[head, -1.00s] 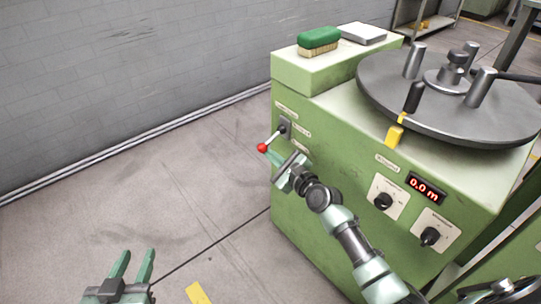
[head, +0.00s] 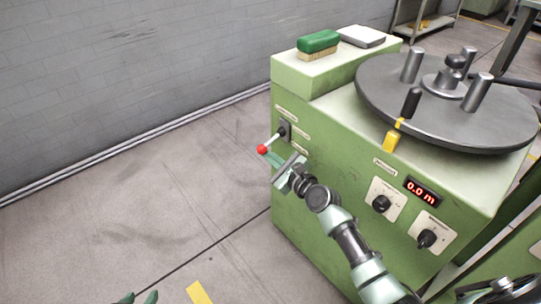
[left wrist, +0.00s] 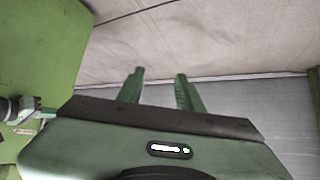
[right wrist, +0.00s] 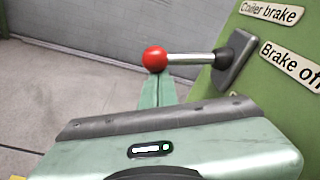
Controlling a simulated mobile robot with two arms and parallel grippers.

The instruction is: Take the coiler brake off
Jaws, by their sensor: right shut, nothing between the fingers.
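In the right wrist view the red knob (right wrist: 154,58) stands at the tip of my right gripper (right wrist: 158,92). Its fingers are shut together, with nothing between them, just below the knob; I cannot tell whether they touch it. In the head view my right gripper (head: 279,166) is beside the lever. My left gripper (left wrist: 160,76) is open and empty; only its fingertips (head: 139,298) show at the head view's bottom edge.
A "Coiler brake" label (right wrist: 271,12) and a "Brake off" label (right wrist: 290,65) are by the lever. Open floor lies left.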

